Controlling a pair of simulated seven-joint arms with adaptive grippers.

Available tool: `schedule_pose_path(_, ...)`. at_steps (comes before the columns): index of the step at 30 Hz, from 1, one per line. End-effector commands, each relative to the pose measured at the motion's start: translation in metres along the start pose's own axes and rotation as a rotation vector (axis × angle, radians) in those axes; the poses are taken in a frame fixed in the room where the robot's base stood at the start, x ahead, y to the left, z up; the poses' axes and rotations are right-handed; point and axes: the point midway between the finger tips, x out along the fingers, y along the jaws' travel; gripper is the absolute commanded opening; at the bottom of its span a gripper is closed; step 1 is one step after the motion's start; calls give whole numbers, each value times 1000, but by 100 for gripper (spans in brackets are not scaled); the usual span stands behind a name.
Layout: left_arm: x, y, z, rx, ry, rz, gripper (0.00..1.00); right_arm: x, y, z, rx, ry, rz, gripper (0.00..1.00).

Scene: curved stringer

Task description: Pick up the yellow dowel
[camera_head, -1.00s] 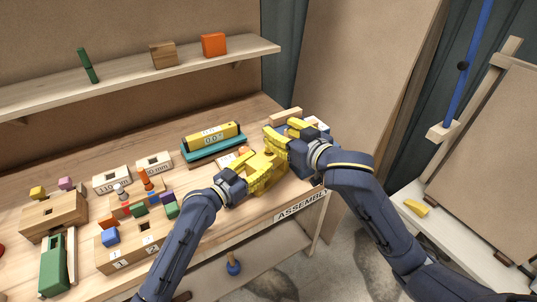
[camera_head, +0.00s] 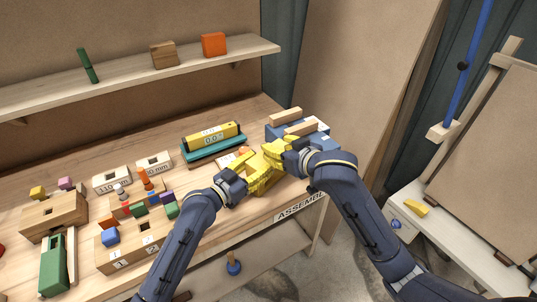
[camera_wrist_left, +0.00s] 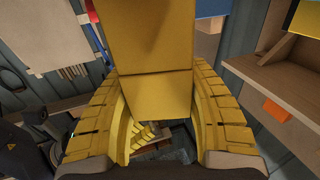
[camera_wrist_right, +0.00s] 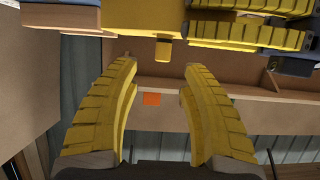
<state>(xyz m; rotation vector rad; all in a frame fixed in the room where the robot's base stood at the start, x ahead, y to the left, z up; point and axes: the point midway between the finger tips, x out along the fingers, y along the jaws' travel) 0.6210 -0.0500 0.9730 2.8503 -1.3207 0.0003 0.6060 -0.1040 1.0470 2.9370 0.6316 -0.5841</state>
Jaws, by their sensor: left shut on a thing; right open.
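My left gripper (camera_head: 262,178) is over the front right of the workbench. In the left wrist view its fingers (camera_wrist_left: 154,85) are shut around a long yellow squared piece (camera_wrist_left: 155,50), which looks like the yellow dowel. The piece is hard to separate from the yellow fingers in the head view. My right gripper (camera_head: 273,155) is just beyond the left one. In the right wrist view its fingers (camera_wrist_right: 160,68) are open with nothing between them. The yellow piece (camera_wrist_right: 130,14) and the left fingers show across the top there, with a small yellow peg end (camera_wrist_right: 163,49) pointing down.
A blue box (camera_head: 325,141) with wooden bars (camera_head: 300,128) stands behind my right gripper. A yellow level (camera_head: 212,135) on a teal base is to the left. Wooden hole blocks (camera_head: 54,216) and small coloured pieces fill the left bench. A shelf (camera_head: 130,78) runs above.

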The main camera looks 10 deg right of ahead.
Motion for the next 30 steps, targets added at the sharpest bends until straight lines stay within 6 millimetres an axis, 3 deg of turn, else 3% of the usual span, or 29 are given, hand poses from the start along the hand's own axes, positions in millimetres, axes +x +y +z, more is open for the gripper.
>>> schedule_pose_path(5,0,0,0,0,-1,0,2,10,-1,2,0,-1,0,45)
schedule_pose_path(15,0,0,0,0,-1,0,2,48,-3,6,0,-1,0,45)
schedule_pose_path(27,0,0,0,0,-1,0,2,53,-3,5,-1,0,0,45)
schedule_pose_path(30,0,0,0,0,-1,0,2,53,-3,6,-1,0,0,33)
